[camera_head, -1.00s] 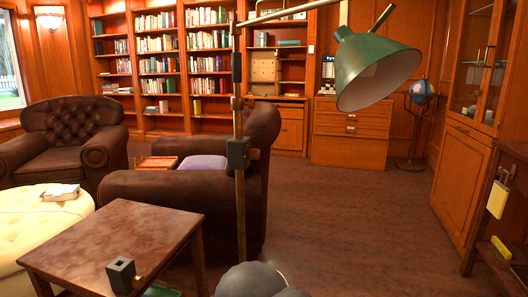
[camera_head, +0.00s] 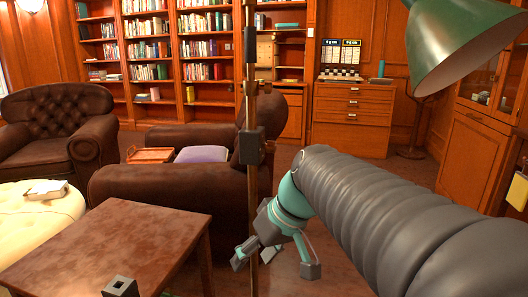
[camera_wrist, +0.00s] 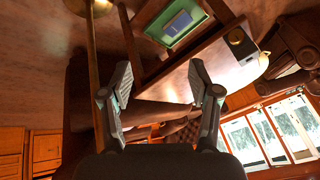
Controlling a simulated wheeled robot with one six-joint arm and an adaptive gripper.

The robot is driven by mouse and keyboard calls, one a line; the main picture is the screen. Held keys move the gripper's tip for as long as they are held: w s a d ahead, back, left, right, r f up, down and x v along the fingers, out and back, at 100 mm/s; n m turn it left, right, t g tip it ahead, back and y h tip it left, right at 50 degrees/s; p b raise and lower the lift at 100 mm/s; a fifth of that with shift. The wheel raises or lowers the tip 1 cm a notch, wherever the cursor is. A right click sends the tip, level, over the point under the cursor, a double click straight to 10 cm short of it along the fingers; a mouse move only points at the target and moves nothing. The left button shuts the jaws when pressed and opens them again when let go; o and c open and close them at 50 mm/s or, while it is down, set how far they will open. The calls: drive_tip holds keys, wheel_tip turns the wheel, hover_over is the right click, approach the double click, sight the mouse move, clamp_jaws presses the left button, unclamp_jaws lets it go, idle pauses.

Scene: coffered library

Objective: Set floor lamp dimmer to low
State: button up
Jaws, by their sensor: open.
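The floor lamp has a thin brass pole (camera_head: 251,200) and a green shade (camera_head: 465,45) at the upper right. A dark box (camera_head: 247,147) with a small brass knob on its right side is clamped on the pole; I cannot read its setting. My gripper (camera_head: 275,265) is low by the pole, below the box, with its fingers spread. In the wrist view my open gripper (camera_wrist: 160,88) has nothing between its fingertips. There the pole (camera_wrist: 93,50) runs beside the left finger, and I cannot tell if they touch. The dark box is not clear there.
A brown side table (camera_head: 115,240) with a small dark block (camera_head: 120,287) stands at the front left. A leather armchair (camera_head: 170,190) is close behind the pole. Drawers (camera_head: 350,120) stand at the back. Some floor is clear between the armchair and drawers.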

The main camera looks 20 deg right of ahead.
drive_tip(key=w+d+r+n+y+b, duration=0.1)
drive_tip(key=w+d+r+n+y, duration=0.25)
drive_tip(key=w, duration=0.65)
drive_tip(key=n+t+y+b, duration=0.3)
drive_tip(key=n+t+y, duration=0.3)
drive_tip(key=n+y, duration=0.15)
approach(273, 148)
drive_tip(key=x, duration=0.3)
drive_tip(key=w+x, duration=0.1)
drive_tip(key=x, duration=0.3)
drive_tip(key=d+p+x, duration=0.1)
drive_tip(key=x, duration=0.2)
drive_tip(key=shift+w+a+f, duration=0.15)
drive_tip(key=shift+w+f, duration=0.1)
drive_tip(key=shift+w, duration=0.05)
drive_tip(key=c, duration=1.2)
